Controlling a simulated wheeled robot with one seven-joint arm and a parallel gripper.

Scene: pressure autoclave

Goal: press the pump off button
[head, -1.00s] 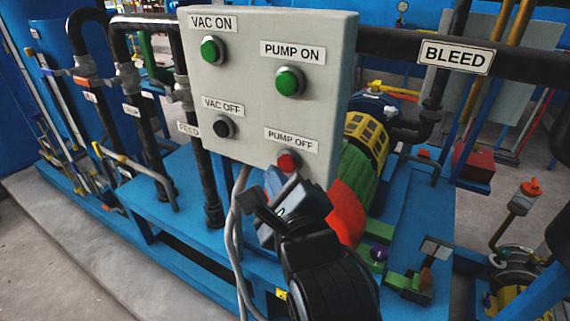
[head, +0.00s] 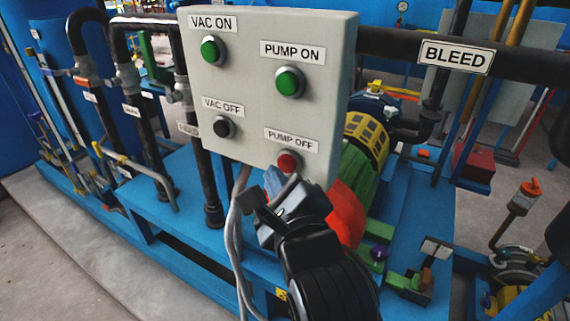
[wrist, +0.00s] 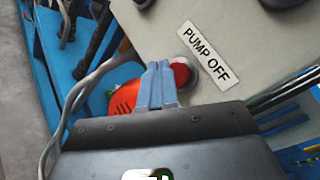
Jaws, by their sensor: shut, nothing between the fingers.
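The pump off button (head: 288,161) is a red round button at the lower right of a grey control box (head: 255,130), under the label PUMP OFF. It also shows in the wrist view (wrist: 182,74), just right of the fingertips. My gripper (head: 290,183) is shut and empty, with its tips right below the button in the head view. In the wrist view the blue-grey fingers (wrist: 158,72) are together and overlap the button's left edge. I cannot tell whether they touch it. The button's lower part is partly hidden by the gripper in the head view.
The box also carries a green vac on button (head: 213,50), a green pump on button (head: 290,82) and a black vac off button (head: 223,127). Grey cables (head: 232,225) hang below the box. A dark pipe (head: 400,47) labelled BLEED runs right.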

